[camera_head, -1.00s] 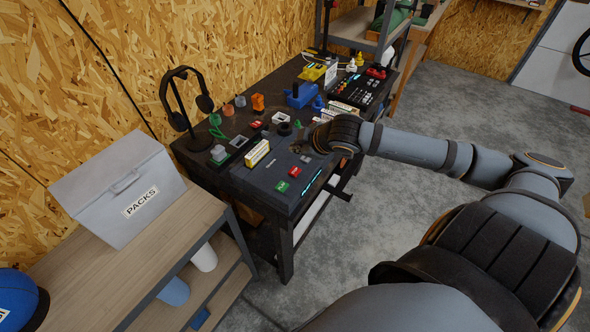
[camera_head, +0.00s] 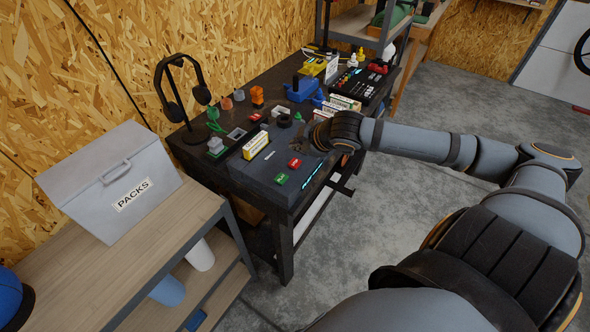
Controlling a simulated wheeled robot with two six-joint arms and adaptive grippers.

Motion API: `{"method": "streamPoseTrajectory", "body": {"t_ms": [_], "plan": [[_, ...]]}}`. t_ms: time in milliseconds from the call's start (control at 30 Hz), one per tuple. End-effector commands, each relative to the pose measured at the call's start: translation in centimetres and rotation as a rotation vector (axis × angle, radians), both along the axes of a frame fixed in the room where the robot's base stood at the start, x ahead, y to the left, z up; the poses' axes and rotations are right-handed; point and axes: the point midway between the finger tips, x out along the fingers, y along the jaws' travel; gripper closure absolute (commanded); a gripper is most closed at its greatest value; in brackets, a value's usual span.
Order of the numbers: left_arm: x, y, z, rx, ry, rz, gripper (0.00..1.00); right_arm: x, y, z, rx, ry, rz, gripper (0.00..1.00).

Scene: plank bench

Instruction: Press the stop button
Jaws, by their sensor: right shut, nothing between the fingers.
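A red button (camera_head: 295,163), probably the stop button though its label is too small to read, sits on a dark panel near the front edge of the black bench (camera_head: 262,192). A green button (camera_head: 281,179) is just in front of it. My right gripper (camera_head: 308,146) is shut and empty over the bench, a little behind and to the right of the red button. It looks apart from the button; its exact height is unclear. My left gripper is out of view.
A yellow-and-white box (camera_head: 255,145) stands left of the buttons. Headphones on a stand (camera_head: 181,90), a blue vise (camera_head: 302,90) and several small parts crowd the back. A grey PACKS box (camera_head: 112,182) stands on the wooden shelf at left. Open floor lies right.

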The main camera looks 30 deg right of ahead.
Motion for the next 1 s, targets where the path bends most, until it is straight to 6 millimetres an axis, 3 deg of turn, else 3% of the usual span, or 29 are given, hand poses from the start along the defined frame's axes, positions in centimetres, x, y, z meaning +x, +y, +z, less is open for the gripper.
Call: {"method": "streamPoseTrajectory", "body": {"t_ms": [33, 267, 1000], "plan": [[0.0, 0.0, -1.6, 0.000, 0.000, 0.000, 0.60, 0.0, 0.0, -1.6, -0.001, 0.000, 0.001, 1.00], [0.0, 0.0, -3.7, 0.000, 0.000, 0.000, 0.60, 0.0, 0.0, -3.9, -0.001, 0.000, 0.001, 1.00], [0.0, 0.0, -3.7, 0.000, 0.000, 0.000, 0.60, 0.0, 0.0, -3.9, 0.000, 0.000, 0.000, 1.00]]}}
